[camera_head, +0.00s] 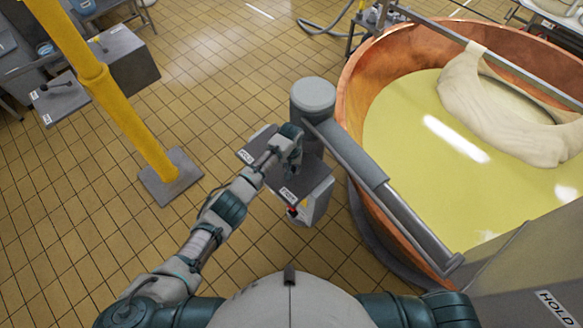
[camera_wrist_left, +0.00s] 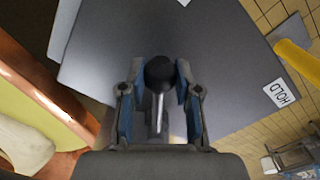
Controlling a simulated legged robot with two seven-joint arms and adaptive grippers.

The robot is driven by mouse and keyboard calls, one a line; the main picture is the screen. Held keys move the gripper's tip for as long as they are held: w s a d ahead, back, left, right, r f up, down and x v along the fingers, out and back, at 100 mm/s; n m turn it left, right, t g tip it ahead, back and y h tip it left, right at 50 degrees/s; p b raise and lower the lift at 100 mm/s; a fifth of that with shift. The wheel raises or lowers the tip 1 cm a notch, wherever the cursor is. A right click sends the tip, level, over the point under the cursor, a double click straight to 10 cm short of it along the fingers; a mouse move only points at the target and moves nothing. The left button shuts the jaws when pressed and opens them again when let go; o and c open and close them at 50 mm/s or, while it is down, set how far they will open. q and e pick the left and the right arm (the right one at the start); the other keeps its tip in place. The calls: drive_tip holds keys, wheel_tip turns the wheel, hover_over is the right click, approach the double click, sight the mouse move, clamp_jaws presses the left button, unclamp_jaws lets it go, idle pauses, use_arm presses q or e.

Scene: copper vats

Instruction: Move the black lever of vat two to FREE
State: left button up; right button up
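A grey control box (camera_head: 318,178) stands beside the copper vat, with small white labels on its top; the label at its near edge is too small to read surely. In the left wrist view its dark top plate (camera_wrist_left: 100,45) shows a HOLD label (camera_wrist_left: 279,93) at the right. The black lever (camera_wrist_left: 159,72), with a round knob on a pale metal stem, rises from this plate. My left gripper (camera_wrist_left: 158,95) is over the box, its open fingers on either side of the lever, with small gaps beside the knob. In the head view my left gripper (camera_head: 292,150) hides the lever. My right gripper is out of view.
The copper vat (camera_head: 360,75) with yellow liquid is at the right, with a grey rail (camera_head: 380,185) along its near side. A yellow post (camera_head: 125,110) stands left on the tiled floor. Another box with a lever (camera_head: 55,95) is at the upper left. A HOLD panel (camera_head: 515,270) is lower right.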

use_arm(q)
drive_tip(key=o, duration=0.4)
drive_tip(key=shift+f, duration=0.1)
drive_tip(key=shift+o, duration=0.3)
drive_tip(key=shift+d, duration=0.15)
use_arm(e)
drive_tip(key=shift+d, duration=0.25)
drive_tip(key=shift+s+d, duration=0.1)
use_arm(q)
wheel_tip(320, 180, up, 12)
drive_tip(key=shift+w, duration=0.15)
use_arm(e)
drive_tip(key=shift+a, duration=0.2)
